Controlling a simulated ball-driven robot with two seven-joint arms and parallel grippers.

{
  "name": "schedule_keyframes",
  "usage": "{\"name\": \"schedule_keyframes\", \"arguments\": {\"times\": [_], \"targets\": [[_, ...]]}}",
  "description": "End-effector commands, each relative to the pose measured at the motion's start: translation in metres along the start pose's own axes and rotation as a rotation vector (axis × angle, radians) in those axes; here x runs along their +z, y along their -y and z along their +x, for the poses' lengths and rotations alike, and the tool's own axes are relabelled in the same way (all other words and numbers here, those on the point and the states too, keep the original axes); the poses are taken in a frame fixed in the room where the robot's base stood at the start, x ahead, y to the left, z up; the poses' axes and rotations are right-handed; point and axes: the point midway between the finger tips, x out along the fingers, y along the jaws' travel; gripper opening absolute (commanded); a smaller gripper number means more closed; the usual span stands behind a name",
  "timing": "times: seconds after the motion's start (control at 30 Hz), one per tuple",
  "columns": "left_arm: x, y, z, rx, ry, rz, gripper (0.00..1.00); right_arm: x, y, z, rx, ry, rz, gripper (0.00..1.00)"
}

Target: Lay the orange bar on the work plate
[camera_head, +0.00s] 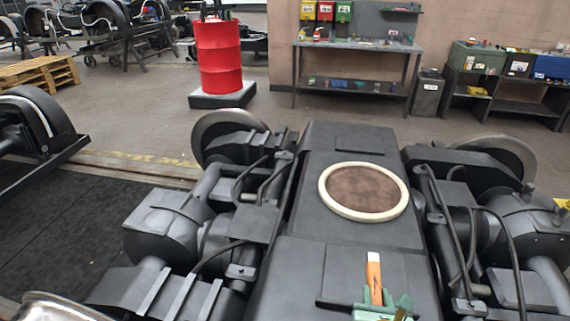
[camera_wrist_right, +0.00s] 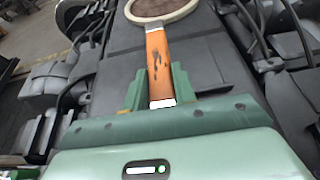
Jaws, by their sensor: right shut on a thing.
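The orange bar (camera_head: 374,280) has a pale end and points away from me. In the right wrist view the bar (camera_wrist_right: 157,55) shows dark marks on its side and a white near end. My right gripper (camera_head: 380,303) has green fingers and is shut on the bar near its close end. A round brown plate with a cream rim (camera_head: 364,191), which looks like the work plate, lies on the dark bogie top, beyond the bar. In the right wrist view this plate (camera_wrist_right: 163,8) is partly cut off at the top. The bar's height above the bogie is hard to tell. My left gripper is not in view.
The dark bogie frame (camera_head: 348,146) fills the middle, with hoses and housings on both sides. A red drum (camera_head: 218,58), a workbench (camera_head: 350,88) and a wooden pallet (camera_head: 38,74) stand farther back. The round plate's surface looks empty.

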Motion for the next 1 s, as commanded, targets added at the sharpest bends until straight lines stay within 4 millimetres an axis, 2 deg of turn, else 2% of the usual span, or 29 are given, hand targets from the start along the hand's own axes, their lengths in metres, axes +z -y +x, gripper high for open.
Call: {"name": "schedule_keyframes", "arguments": {"times": [0.03, 0.2, 0.3, 0.4, 0.53, 0.87, 1.0], "targets": [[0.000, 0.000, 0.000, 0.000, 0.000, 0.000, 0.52, 0.023, 0.000, -0.008, 0.021, 0.012, -0.004, 0.00], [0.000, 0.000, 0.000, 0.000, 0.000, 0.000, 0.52, 0.096, -0.010, -0.044, 0.150, 0.013, -0.059, 0.00], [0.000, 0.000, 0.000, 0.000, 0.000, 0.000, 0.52, 0.132, -0.016, -0.065, 0.215, 0.013, -0.088, 0.00], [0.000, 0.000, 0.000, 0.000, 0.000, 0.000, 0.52, 0.153, -0.016, -0.074, 0.237, 0.009, -0.100, 0.00], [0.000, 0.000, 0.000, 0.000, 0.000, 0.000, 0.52, 0.162, -0.014, -0.072, 0.237, 0.002, -0.100, 0.00], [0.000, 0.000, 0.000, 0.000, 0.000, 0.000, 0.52, 0.162, -0.014, -0.071, 0.235, 0.001, -0.098, 0.00], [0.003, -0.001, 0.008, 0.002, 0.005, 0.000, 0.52, 0.149, -0.015, -0.068, 0.235, -0.002, -0.099, 0.00]]}}
